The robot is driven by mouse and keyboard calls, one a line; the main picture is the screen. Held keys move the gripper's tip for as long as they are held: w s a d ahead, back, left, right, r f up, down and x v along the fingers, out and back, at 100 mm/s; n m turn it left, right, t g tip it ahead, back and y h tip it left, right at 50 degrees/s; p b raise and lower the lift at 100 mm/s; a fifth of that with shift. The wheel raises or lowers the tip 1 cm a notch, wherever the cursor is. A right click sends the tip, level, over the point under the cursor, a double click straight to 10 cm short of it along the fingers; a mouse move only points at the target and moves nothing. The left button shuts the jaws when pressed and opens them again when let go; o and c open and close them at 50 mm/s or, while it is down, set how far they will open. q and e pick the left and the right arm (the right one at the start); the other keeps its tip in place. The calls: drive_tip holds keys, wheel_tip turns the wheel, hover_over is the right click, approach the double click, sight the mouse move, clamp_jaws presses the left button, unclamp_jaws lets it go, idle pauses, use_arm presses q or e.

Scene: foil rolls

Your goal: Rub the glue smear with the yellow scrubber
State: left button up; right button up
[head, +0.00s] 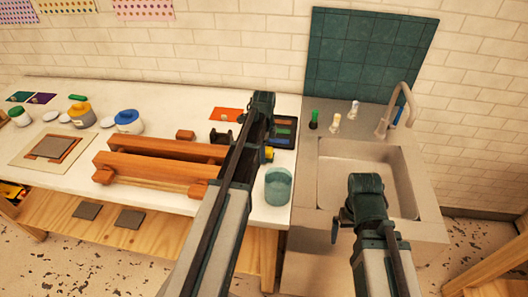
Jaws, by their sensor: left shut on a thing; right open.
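My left gripper (265,147) points down over the right part of the white bench, largely hidden behind its own arm. It is shut on a small yellow thing (269,154), which looks like the yellow scrubber, mostly covered by the arm. I cannot tell whether it touches the bench top. I cannot make out the glue smear; it may be hidden behind the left arm. My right gripper (338,224) is open over the front of the sink, partly hidden by its wrist.
A dark tray (284,131) and a teal cup (278,186) stand close to the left gripper. A wooden rail frame (150,165) lies to its left. The sink (330,170) with a tap (385,120) is on the right. Jars (82,115) stand at the far left.

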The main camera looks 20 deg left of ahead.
use_arm(q)
drive_tip(key=shift+r+p, duration=2.4)
drive_tip(key=shift+r, duration=0.3)
wheel_tip(320, 180, up, 3)
drive_tip(key=p, duration=0.3)
drive_tip(key=shift+r, duration=0.1)
drive_tip(key=shift+d, duration=0.1)
